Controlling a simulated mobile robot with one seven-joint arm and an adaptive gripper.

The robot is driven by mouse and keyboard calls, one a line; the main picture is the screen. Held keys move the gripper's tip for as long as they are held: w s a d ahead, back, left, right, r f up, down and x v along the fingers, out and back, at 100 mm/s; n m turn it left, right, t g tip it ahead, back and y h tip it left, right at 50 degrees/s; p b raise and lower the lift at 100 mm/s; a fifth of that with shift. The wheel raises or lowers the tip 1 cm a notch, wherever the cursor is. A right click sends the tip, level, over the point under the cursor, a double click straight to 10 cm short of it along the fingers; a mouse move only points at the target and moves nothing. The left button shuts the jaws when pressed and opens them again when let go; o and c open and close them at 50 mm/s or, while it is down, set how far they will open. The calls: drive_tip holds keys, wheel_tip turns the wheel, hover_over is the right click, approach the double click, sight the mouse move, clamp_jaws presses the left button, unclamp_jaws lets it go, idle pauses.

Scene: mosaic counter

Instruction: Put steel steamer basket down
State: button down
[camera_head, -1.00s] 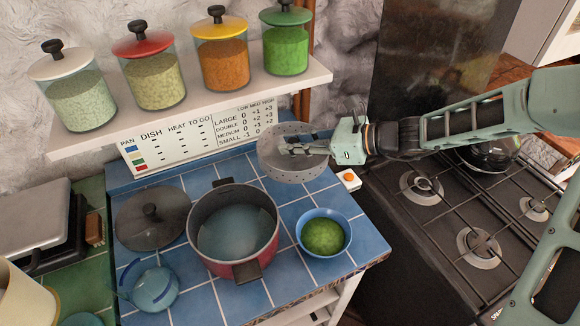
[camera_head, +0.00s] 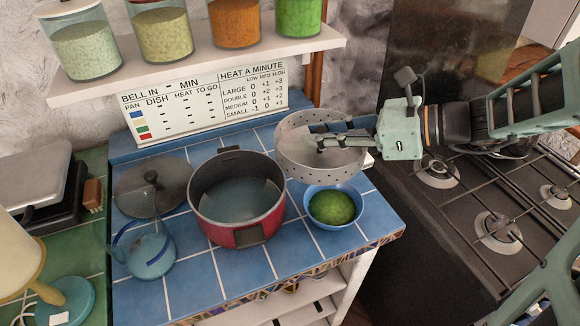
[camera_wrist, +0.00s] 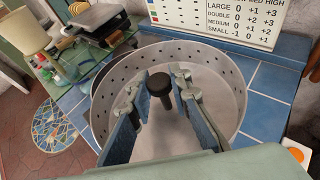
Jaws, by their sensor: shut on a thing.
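The steel steamer basket (camera_head: 293,160) is a round, shallow, perforated pan, held roughly level at the right of the blue-tiled counter. In the head view it appears just right of the red pot and behind the blue bowl, partly overlapping both in the picture. My gripper (camera_head: 322,140) reaches in from the right over its rim, its fingers inside. In the wrist view the basket wall (camera_wrist: 150,58) curves around my gripper (camera_wrist: 157,85), which is shut around the basket's black-topped centre post (camera_wrist: 160,88). The gap under the basket is hard to judge.
The red pot (camera_head: 240,236) stands open with pale liquid inside. The blue bowl (camera_head: 334,226) holds green contents. A dark lid (camera_head: 140,195) and a blue glass teapot (camera_head: 150,252) sit left. Jars line a shelf (camera_head: 190,68) behind. The stove (camera_head: 440,220) is right.

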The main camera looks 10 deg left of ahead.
sight(308, 123)
drive_tip(key=w+a+f, duration=0.1)
drive_tip(key=w, duration=0.1)
drive_tip(key=w+a+f, duration=0.1)
drive_tip(key=w, duration=0.2)
drive_tip(key=w+a+f, duration=0.1)
drive_tip(key=w, duration=0.1)
drive_tip(key=shift+w+a+f, duration=0.2)
drive_tip(key=shift+a+f, duration=0.1)
drive_tip(key=shift+a, duration=0.1)
drive_tip(key=shift+w+a+f, duration=0.4)
drive_tip(key=shift+w+f, duration=0.45)
drive_tip(key=shift+f, duration=0.7)
drive_tip(key=shift+w+a+f, duration=0.35)
drive_tip(key=shift+w+f, duration=0.45)
drive_tip(key=shift+f, duration=0.7)
drive_tip(key=shift+w+a+f, duration=0.4)
drive_tip(key=shift+w+f, duration=0.45)
drive_tip(key=shift+f, duration=0.7)
drive_tip(key=shift+f+b, duration=0.15)
drive_tip(key=shift+b, duration=0.2)
drive_tip(key=c, duration=1.8)
unclamp_jaws()
drive_tip(key=shift+o, duration=0.2)
